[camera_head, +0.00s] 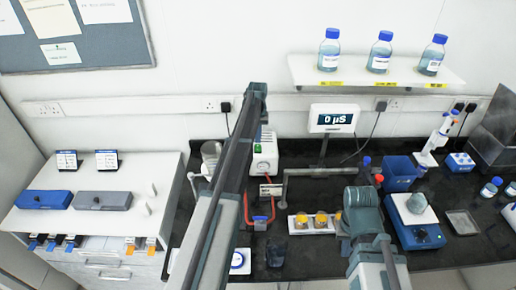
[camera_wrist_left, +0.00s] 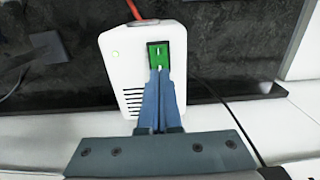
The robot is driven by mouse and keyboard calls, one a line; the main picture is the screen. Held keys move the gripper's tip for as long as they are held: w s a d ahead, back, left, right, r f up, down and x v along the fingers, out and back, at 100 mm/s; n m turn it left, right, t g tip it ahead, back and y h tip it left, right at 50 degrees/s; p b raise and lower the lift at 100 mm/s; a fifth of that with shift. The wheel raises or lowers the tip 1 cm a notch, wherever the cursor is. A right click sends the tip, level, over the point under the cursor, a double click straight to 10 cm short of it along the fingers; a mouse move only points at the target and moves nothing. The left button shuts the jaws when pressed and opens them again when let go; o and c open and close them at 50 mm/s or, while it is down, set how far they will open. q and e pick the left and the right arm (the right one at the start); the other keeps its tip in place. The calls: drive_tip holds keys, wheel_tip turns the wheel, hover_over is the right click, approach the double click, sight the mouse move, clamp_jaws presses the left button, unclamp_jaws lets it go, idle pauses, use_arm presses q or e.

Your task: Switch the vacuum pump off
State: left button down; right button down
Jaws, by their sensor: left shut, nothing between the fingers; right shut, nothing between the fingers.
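The vacuum pump is a white box (camera_head: 265,155) on the black bench, partly hidden behind my left arm in the head view.
A red hose (camera_head: 246,208) runs near the pump. A display reading "0 µS" (camera_head: 334,118) stands behind. An orange-topped vial rack (camera_head: 318,222), a blue bin (camera_head: 398,173) and a blue stirrer (camera_head: 420,235) stand to the right. A bottle shelf (camera_head: 300,72) is above.

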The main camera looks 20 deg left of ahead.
sight(258, 146)
use_arm(q)
drive_tip(key=shift+f+b, duration=0.9)
drive_tip(key=shift+f, duration=0.05)
idle(0.7)
drive_tip(key=shift+r, duration=0.15)
wheel_tip(258, 146, up, 7)
drive_tip(key=p, duration=0.7)
idle(0.3)
